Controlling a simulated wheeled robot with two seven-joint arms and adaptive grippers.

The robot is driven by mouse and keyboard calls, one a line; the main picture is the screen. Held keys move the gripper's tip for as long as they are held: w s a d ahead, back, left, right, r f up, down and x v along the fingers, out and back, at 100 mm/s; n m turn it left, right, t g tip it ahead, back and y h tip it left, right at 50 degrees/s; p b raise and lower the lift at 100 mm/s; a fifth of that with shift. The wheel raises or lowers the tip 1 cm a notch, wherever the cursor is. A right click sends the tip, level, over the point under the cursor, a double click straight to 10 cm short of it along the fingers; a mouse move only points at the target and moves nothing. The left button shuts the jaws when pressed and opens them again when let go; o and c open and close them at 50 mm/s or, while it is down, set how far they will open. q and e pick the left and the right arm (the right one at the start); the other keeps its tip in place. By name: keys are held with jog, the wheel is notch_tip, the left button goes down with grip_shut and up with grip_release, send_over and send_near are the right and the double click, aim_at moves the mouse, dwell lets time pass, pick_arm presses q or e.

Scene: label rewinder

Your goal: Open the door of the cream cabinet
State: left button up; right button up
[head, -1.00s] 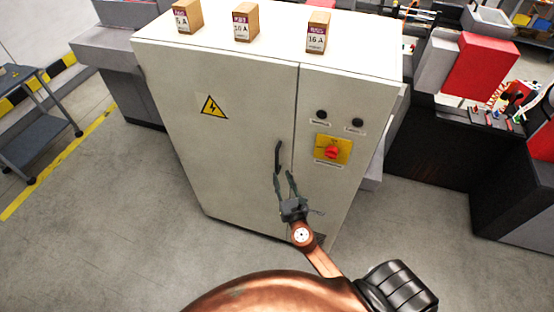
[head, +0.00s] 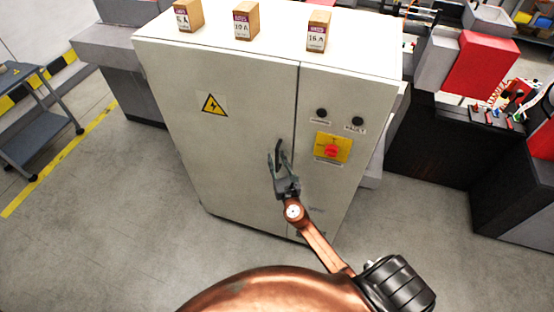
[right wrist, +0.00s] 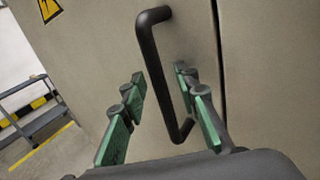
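The cream cabinet (head: 225,130) stands in front of me with its wide left door shut; a dark seam runs down the right side of that door. A black bar handle (right wrist: 152,60) is mounted upright near the seam. It also shows in the head view (head: 279,147), partly hidden by my gripper. My right gripper (head: 276,160) is open at the handle. In the right wrist view its green-padded fingers (right wrist: 160,98) stand on either side of the handle's lower part, with gaps visible. My left gripper is not in view.
Three small labelled boxes stand on the cabinet top, one of them in the middle (head: 245,22). A yellow panel with a red rotary switch (head: 331,150) is right of the seam. A grey cart (head: 32,115) stands far left.

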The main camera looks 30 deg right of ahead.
jog(key=c, duration=0.6)
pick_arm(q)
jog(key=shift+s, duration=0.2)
pick_arm(e)
grip_shut()
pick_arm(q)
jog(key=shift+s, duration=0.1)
pick_arm(e)
jog(key=shift+s+a, duration=0.1)
